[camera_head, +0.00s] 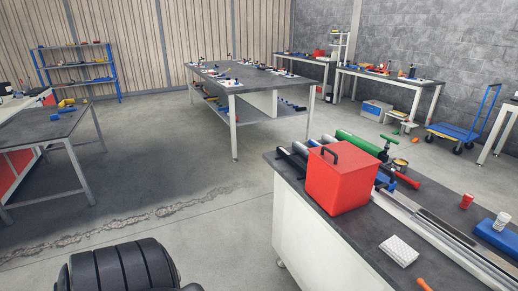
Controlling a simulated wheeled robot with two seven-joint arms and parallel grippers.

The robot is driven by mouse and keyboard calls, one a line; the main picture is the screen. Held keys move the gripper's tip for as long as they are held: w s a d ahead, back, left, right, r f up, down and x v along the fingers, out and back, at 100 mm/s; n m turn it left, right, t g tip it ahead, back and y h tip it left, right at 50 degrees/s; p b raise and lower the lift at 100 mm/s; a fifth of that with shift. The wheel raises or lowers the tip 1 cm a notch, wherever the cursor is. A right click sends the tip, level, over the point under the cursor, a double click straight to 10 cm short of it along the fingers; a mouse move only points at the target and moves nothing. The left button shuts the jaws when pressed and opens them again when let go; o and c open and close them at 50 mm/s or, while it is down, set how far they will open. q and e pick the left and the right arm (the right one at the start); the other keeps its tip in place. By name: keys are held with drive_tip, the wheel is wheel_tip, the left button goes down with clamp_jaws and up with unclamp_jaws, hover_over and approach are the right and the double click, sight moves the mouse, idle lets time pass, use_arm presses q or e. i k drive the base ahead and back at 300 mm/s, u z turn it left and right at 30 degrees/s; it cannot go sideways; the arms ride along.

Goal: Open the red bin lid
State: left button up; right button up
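The red bin (338,190) is a box standing on the near end of the dark-topped workbench at the right. Its red lid (349,160) lies flat on top and looks closed. A black handle (330,153) sits on the lid toward its left side. The inside of the bin is hidden. Neither of my grippers shows in the head view, and nothing touches the bin or its handle.
Right of the bin, the bench (356,238) carries long metal rails, a white grid block (398,250), a blue box (494,235) and a red cylinder (467,201). A green cylinder (358,142) lies behind the bin. Open concrete floor (200,225) lies left of the bench.

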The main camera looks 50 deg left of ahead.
sight(344, 158)
drive_tip(key=u, duration=1.1)
drive_tip(key=k, duration=0.4)
drive_tip(key=z, duration=0.95)
drive_tip(key=i, duration=0.8)
